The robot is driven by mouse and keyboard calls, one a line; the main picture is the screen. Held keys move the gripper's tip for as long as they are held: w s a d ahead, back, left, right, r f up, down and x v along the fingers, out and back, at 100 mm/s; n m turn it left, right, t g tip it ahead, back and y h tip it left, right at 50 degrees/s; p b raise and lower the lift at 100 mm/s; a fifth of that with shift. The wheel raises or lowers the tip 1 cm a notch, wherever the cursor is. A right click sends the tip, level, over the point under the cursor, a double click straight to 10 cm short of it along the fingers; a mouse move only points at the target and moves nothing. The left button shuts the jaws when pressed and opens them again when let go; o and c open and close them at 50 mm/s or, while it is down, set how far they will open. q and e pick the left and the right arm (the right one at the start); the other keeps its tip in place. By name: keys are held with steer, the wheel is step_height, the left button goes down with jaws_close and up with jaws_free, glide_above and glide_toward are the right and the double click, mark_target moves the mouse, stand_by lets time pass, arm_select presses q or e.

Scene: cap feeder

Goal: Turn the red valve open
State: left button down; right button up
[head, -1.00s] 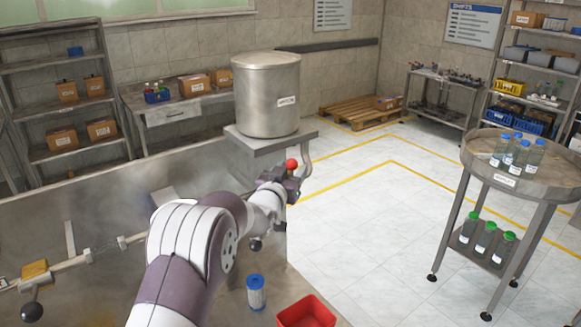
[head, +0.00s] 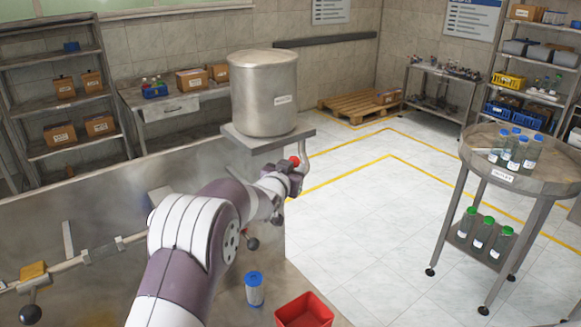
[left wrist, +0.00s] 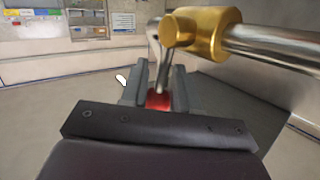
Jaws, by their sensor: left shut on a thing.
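The red valve handle (head: 295,161) shows as a small red knob beside the pipe under the steel tank (head: 263,95). My left gripper (head: 289,172) is at the red handle, at the far end of my outstretched arm. In the left wrist view the red handle (left wrist: 158,99) sits between the two grey fingers of my left gripper (left wrist: 158,92), which is shut on it. A steel lever runs from there up to a brass valve body (left wrist: 203,33) on a metal pipe. My right gripper is not in view.
The tank stands on a bracket shelf (head: 240,140) at the panel's edge. A blue-capped cartridge (head: 254,290) and a red bin (head: 305,311) are below my arm. A round table (head: 541,183) with bottles stands right. The floor between is clear.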

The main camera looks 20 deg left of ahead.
arm_select(q)
steer(key=shift+w+d+r+m+g+y+p, duration=0.3)
steer(key=shift+w+m+g+y+p, duration=0.2)
steer(key=shift+g, duration=0.3)
steer(key=shift+w+d+f+m+g, duration=0.25)
steer(key=shift+m+g, duration=0.15)
steer(key=shift+g, duration=0.4)
steer(key=shift+r, duration=0.1)
steer(key=c, duration=1)
jaws_free()
steer(key=shift+o, duration=0.5)
steer(key=shift+s+d, duration=0.1)
steer(key=shift+f, duration=0.2)
steer(key=b+v, duration=0.3)
steer(key=v, duration=0.9)
steer(key=shift+s+d+r+b, duration=0.25)
steer(key=shift+r+b, duration=0.05)
steer(key=shift+r, duration=0.05)
